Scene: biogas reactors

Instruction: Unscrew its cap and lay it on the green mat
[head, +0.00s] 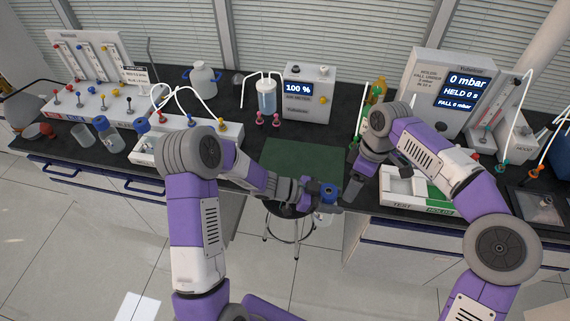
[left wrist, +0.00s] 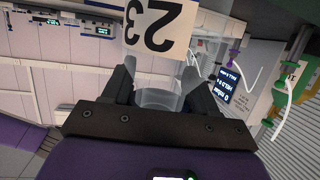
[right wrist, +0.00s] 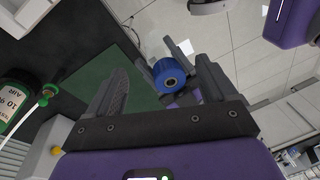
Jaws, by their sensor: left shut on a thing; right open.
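The blue cap (head: 327,190) is on top of the bottle that my left gripper (head: 318,197) holds in front of the bench. My left gripper is shut on this bottle; in the left wrist view the clear bottle (left wrist: 158,98) sits between the fingers with a white label (left wrist: 160,28) reading 23. The green mat (head: 295,155) lies bare on the bench behind.
A 100 % display box (head: 307,95) and a clear vessel (head: 266,97) stand behind the mat. A pressure unit (head: 450,90) stands at the right. A round stool (head: 290,228) is below the arms.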

